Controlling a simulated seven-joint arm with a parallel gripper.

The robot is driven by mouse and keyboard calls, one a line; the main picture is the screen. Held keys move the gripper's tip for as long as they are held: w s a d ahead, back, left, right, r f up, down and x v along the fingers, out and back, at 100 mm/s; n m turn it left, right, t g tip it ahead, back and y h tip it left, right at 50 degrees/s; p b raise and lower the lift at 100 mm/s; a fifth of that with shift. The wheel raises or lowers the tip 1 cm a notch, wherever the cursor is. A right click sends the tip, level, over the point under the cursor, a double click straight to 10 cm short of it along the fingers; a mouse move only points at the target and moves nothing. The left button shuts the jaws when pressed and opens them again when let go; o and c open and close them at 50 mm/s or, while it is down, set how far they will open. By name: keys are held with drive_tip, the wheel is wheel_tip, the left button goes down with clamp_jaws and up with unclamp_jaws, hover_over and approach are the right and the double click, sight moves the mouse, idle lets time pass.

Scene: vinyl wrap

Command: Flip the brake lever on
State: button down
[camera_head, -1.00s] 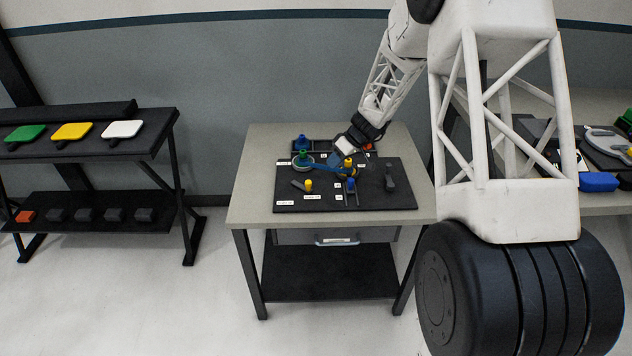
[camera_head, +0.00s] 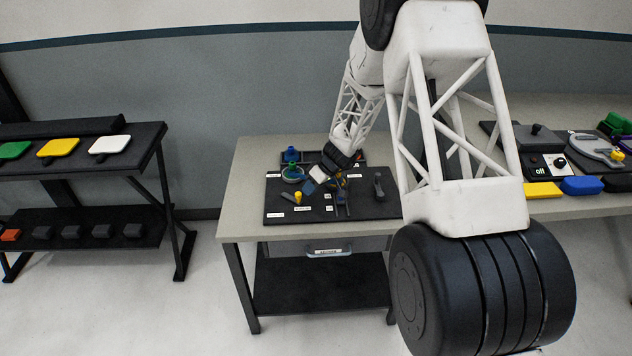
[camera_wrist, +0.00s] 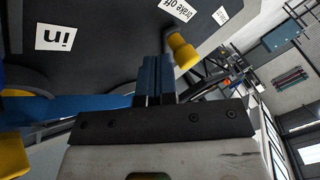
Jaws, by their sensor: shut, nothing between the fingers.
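The brake lever's yellow knob (camera_head: 298,198) stands upright on the dark board (camera_head: 358,209) in the head view, with a short grey bar beside it on the left. In the wrist view the yellow knob (camera_wrist: 182,50) is just right of my fingertips, very close; I cannot tell if they touch. A white "brake off" label (camera_wrist: 176,8) lies on the board near the knob. My gripper (camera_head: 309,187) is shut and empty, low over the board, up and right of the knob; it shows in the wrist view as two dark blue fingers (camera_wrist: 153,72) pressed together.
A shelf (camera_head: 80,145) stands left, apart from the table.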

sight(303, 204)
drive_tip(key=shift+x, duration=1)
drive_tip(key=shift+s+a+m+t, duration=0.2)
drive_tip(key=shift+s+m+t, duration=0.25)
drive_tip(key=shift+m, duration=0.15)
drive_tip(key=shift+s+a+m+t, duration=0.2)
drive_tip(key=shift+s+m+t, duration=0.2)
drive_tip(key=shift+m, duration=0.25)
drive_tip(key=shift+s+a+m+t, duration=0.2)
drive_tip(key=shift+s+m+t, duration=0.15)
drive_tip(key=shift+m, duration=0.3)
drive_tip(key=shift+s+a+m+t+h, duration=0.2)
drive_tip(key=shift+s+a+m+t, duration=0.15)
drive_tip(key=shift+m, duration=0.25)
drive_tip(key=shift+s+a+m+t+h, duration=0.2)
drive_tip(key=shift+s+a+m+t, duration=0.1)
drive_tip(key=shift+m+t, duration=0.25)
drive_tip(key=shift+s+a+m+t+h, duration=0.25)
drive_tip(key=shift+a+m+t+h, duration=0.15)
drive_tip(key=shift+m, duration=0.4)
drive_tip(key=shift+s+a+m+t+h, duration=0.25)
drive_tip(key=shift+a+m+t, duration=0.15)
drive_tip(key=shift+m, duration=0.45)
drive_tip(key=shift+s+a+m+t+h, duration=0.3)
drive_tip(key=shift+a+m, duration=0.2)
drive_tip(key=shift+m, duration=0.3)
drive_tip(key=shift+a, duration=0.2)
drive_tip(key=shift+a, duration=0.3)
drive_tip(key=shift+s, duration=0.1)
drive_tip(key=v, duration=1)
